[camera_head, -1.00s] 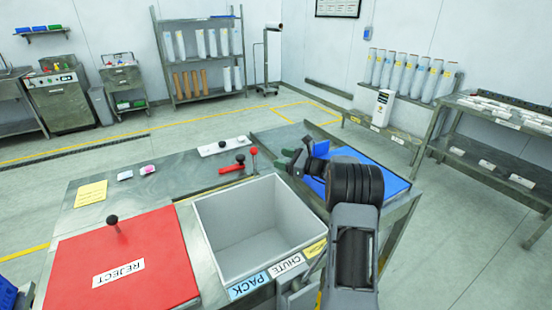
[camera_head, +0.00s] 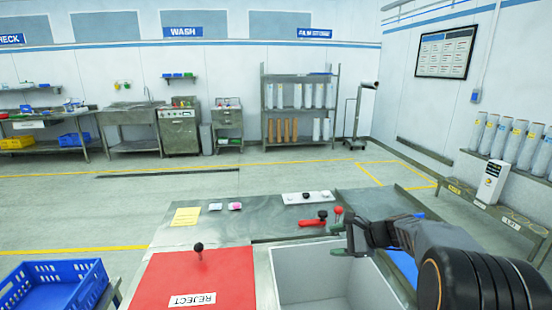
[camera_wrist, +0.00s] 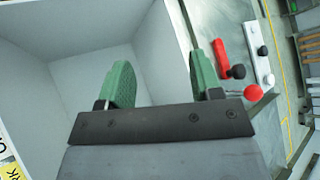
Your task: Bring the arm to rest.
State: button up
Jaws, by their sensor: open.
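My gripper (camera_head: 342,238) is at the end of my arm, above the right back part of the open grey bin in the bench. In the wrist view its two green fingers (camera_wrist: 157,82) stand apart with nothing between them. The bin's pale inside shows behind the fingers. The arm reaches in from the right side of the head view. The grey bin (camera_head: 300,270) looks empty where it shows; its front is cut off by the frame edge.
A red REJECT lid (camera_head: 195,278) with a black knob lies left of the bin. A red lever (camera_head: 312,220) and a white switch strip (camera_head: 307,197) are behind it. A yellow note (camera_head: 186,217) lies on the bench. A blue crate (camera_head: 55,285) stands at left.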

jog(key=s+a+n+g+h+p, duration=0.2)
jog(key=s+n+h, duration=0.8)
jog(key=s+n, duration=0.6)
jog(key=shift+s, duration=3.8)
